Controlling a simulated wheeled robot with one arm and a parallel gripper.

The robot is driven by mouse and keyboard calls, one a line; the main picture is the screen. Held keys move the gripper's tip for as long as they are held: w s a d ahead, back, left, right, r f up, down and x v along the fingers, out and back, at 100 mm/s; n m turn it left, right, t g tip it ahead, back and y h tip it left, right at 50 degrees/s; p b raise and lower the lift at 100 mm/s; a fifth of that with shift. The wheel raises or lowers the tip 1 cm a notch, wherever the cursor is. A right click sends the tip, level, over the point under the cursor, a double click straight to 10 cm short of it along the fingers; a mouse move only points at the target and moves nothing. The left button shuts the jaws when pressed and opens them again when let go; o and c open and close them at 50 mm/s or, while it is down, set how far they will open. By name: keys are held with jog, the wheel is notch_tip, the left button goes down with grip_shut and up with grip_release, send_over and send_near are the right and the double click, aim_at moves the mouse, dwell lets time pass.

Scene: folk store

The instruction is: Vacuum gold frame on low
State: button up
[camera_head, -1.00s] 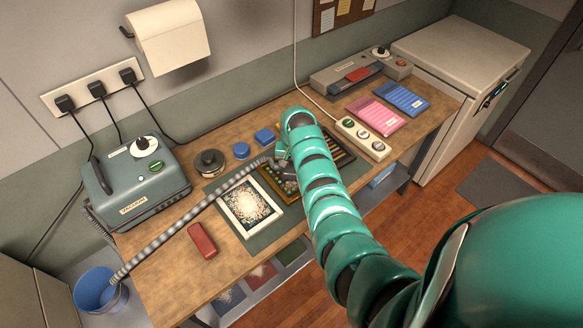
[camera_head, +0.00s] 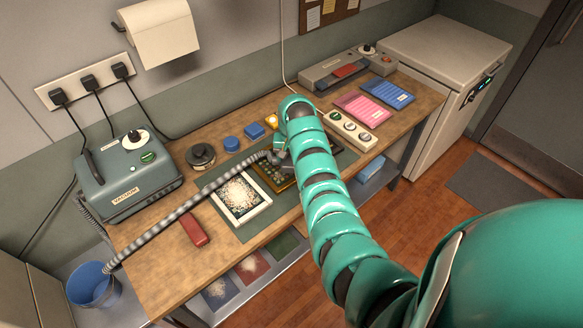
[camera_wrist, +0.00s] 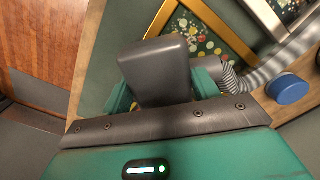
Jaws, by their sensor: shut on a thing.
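The gold frame (camera_head: 279,190) lies on the green mat, partly hidden by my arm. Coloured specks show inside its gold rim (camera_wrist: 229,40) in the wrist view. My gripper (camera_head: 282,150) is shut on the dark grey vacuum nozzle (camera_wrist: 158,72), held over the frame; whether it touches cannot be told. The grey-green vacuum unit (camera_head: 125,175) stands at the table's left end, with a white dial (camera_head: 136,139) and a green button (camera_head: 148,157). The dial setting is unreadable.
A white frame (camera_head: 266,209) with pale specks lies left of the gold frame. A red block (camera_head: 194,231), blue round pots (camera_head: 231,144) and a dark round tin (camera_head: 201,155) are nearby. A button strip (camera_head: 350,130) and pink and blue pads (camera_head: 362,108) lie right.

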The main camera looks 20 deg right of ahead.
jog(key=shift+r, duration=2.25)
